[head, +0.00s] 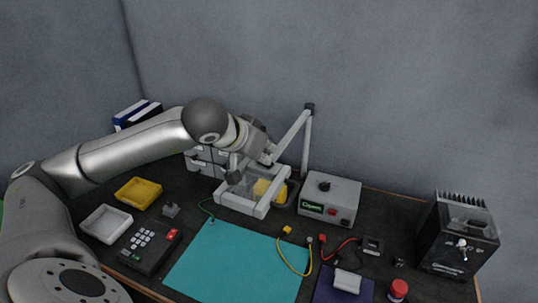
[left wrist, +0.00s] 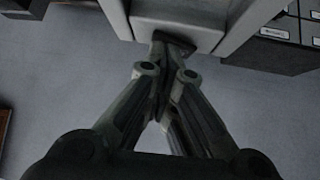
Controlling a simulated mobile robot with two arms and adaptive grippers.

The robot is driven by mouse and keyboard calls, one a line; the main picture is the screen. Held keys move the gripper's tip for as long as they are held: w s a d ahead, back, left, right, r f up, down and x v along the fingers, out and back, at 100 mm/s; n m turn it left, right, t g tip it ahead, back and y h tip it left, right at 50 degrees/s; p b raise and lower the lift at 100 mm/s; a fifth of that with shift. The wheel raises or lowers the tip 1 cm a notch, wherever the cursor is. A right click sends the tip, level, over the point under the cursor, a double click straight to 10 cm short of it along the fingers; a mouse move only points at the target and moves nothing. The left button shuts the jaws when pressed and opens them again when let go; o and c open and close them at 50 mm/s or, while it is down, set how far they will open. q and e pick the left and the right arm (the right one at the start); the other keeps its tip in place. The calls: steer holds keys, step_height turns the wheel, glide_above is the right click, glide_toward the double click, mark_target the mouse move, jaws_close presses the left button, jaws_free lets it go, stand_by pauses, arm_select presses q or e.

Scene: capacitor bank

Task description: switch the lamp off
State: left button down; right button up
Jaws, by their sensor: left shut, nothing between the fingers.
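The lamp (head: 306,140) stands at the back of the bench, with a grey post and a slanted arm that runs down to the left behind my gripper. A pale frame with a see-through middle (head: 239,207) lies below the arm's lower end; I cannot tell whether it is the lamp's head. My left gripper (head: 234,178) is shut and empty, over the frame's left part. In the left wrist view the closed fingertips (left wrist: 173,42) are at a pale grey block (left wrist: 178,14), seemingly close to or touching it. No switch can be made out. My right gripper is not in view.
A teal mat (head: 235,262), keypad device (head: 148,245), yellow tray (head: 138,192) and white tray (head: 106,223) lie in front. A black finned unit (head: 455,235) stands at right. Small drawers (head: 203,160) are behind my arm.

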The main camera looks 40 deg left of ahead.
mark_target(263, 173)
arm_select(q)
steer(key=shift+s+a+f, duration=0.1)
steer(key=shift+a+f, duration=0.05)
steer(key=shift+f, duration=0.05)
step_height(263, 173, up, 4)
steer(key=shift+p, duration=1.1)
steer(key=d+b+v, duration=0.1)
steer(key=v, duration=0.9)
steer(key=shift+d+r+b, duration=0.15)
steer(key=shift+d+b, duration=0.15)
steer(key=shift+d, duration=0.1)
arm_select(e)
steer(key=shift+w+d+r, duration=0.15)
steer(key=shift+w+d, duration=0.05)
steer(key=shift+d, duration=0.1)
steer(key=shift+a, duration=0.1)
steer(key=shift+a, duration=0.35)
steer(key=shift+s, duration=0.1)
